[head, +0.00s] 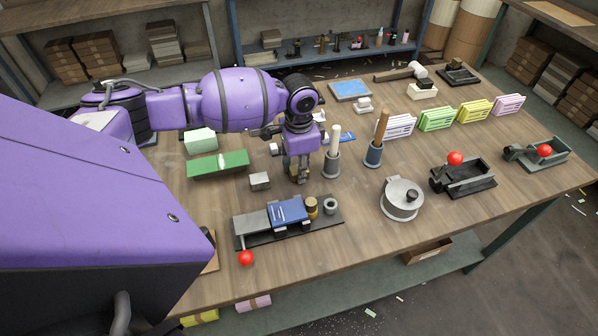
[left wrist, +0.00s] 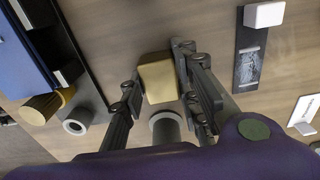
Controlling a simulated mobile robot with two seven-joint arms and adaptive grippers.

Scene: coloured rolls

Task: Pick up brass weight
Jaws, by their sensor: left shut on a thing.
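My left gripper (head: 300,172) points down over the middle of the table, just left of a pale rod in a grey cup (head: 332,163). It is shut on the brass weight. In the left wrist view the weight (left wrist: 158,80) is a rounded brass-coloured block between the two fingers. In the head view the fingers hide most of it, and I cannot tell whether it touches the table. My right gripper is not in view.
Close in front lies a black base with a blue block (head: 288,213), a brass-coloured cylinder (head: 311,206) and a grey ring (head: 330,206). A wooden-handled tool (head: 376,145) and round metal pot (head: 401,198) stand right.

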